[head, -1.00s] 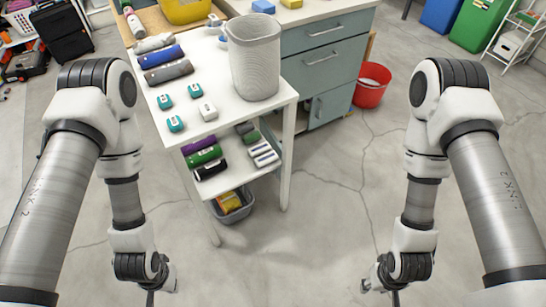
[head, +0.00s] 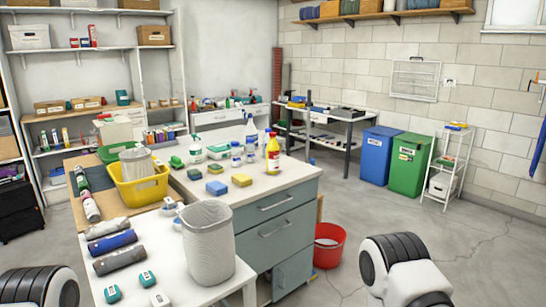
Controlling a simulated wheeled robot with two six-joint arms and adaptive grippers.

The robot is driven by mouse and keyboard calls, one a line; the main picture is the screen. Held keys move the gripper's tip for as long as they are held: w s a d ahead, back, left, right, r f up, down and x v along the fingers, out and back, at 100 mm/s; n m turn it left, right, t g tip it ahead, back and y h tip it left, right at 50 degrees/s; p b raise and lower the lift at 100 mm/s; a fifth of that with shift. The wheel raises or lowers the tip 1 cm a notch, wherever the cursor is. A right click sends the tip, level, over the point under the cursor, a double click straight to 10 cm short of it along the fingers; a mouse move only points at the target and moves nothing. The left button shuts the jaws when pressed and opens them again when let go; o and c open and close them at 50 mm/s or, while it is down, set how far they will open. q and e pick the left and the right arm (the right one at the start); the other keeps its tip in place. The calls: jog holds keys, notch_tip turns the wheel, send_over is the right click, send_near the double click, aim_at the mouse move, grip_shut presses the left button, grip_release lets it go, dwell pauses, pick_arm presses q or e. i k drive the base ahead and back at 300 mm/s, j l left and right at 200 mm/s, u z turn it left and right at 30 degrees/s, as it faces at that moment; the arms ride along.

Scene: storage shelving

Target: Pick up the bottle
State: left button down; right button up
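Several bottles stand on the white counter in the head view. A white spray bottle (head: 195,152) stands further left. I cannot tell which bottle is meant. Only upper parts of my arms show at the bottom left and bottom right corners; both grippers are out of view.
A yellow tub (head: 140,190) and sponges (head: 217,188) are behind. A red bucket (head: 327,246) stands on the floor right of the drawers (head: 277,228). Floor at right is open.

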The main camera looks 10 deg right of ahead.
aim_at(272, 148)
jog(key=i+l+z, duration=0.5)
jog(key=i, duration=0.35)
jog(key=l, duration=0.1)
